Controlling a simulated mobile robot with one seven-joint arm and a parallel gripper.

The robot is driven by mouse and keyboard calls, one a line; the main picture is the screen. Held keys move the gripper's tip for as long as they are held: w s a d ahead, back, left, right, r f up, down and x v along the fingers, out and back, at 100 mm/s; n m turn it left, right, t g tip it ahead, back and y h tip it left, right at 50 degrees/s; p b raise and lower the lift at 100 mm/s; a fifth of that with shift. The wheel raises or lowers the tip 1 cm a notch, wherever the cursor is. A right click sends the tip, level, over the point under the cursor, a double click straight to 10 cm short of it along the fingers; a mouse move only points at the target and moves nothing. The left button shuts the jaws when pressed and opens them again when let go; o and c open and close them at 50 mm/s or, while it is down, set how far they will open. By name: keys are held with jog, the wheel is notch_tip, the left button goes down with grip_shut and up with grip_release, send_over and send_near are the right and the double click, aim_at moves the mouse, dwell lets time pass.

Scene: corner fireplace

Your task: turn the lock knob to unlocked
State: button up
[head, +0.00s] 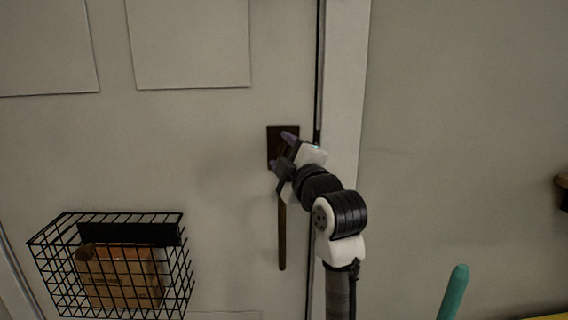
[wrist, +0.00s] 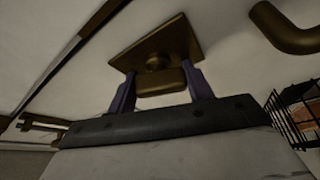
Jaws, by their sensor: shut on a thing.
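The lock knob (wrist: 161,82) is a dark bronze thumb-turn on a square bronze plate (wrist: 178,42), seen in the wrist view. My gripper (head: 286,150) is at this plate, which also shows in the head view (head: 273,134) on the door. In the wrist view, the purple fingers of my gripper (wrist: 160,75) are closed on the two ends of the knob. The knob lies across the gap between them. In the head view my gripper hides the knob.
A long dark door handle (head: 282,240) hangs down just below the plate. It is also partly seen in the wrist view (wrist: 292,34). A black wire basket (head: 186,262) holding a cardboard box (head: 120,275) is on the door at lower left. The white door frame (head: 345,90) stands at right.

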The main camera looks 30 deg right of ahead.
jog(key=shift+n+g+b, duration=0.45)
jog(key=shift+n+g, duration=0.35)
jog(key=shift+n, duration=1.3)
jog(key=o, duration=1)
jog(key=shift+s, duration=0.1)
jog(key=s, duration=0.4)
jog(key=s+a+b, duration=0.1)
jog(key=s, duration=0.8)
jog(key=shift+s+a+b, duration=0.25)
jog(key=shift+a+b, duration=0.1)
jog(key=shift+a, duration=0.05)
